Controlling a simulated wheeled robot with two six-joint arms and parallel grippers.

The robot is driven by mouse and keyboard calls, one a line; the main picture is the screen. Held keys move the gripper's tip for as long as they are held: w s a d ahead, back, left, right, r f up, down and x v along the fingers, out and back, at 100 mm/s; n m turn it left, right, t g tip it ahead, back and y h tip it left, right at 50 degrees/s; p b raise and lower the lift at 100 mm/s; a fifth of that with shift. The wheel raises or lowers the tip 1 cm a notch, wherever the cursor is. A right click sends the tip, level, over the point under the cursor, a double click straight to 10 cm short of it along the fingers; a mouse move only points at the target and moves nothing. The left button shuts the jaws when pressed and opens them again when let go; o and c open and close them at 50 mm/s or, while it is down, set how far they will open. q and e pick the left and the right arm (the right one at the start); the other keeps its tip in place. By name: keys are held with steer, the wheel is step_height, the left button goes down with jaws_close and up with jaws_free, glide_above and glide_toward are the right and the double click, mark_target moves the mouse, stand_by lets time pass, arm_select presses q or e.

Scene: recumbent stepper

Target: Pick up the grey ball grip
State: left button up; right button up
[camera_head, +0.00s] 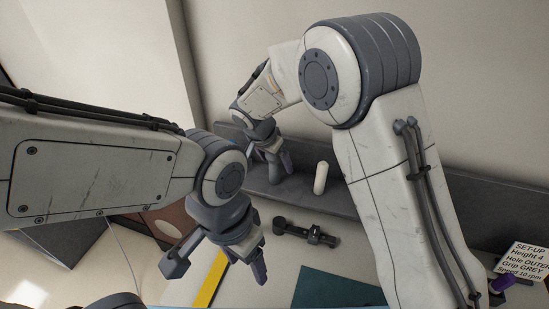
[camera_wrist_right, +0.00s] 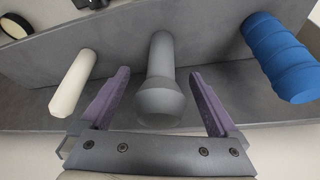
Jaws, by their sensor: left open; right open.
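The grey ball grip (camera_wrist_right: 162,98) stands out from a grey panel in the right wrist view, with its rounded, wider end towards the camera. My right gripper (camera_wrist_right: 160,74) is open, with one purple finger on each side of the grip and visible gaps between. In the head view my right gripper (camera_head: 272,160) is at the grey ledge, and its fingers largely hide the grip. My left gripper (camera_head: 246,262) is open and empty, lower in the head view, above the table and away from the grip.
A white grip (camera_wrist_right: 73,84) stands left of the grey one and a ribbed blue grip (camera_wrist_right: 281,58) right of it. A black bracket (camera_head: 306,234), yellow strip (camera_head: 211,280) and dark teal mat (camera_head: 335,290) lie on the table. A set-up card (camera_head: 525,262) stands at right.

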steer(key=c, duration=1.5)
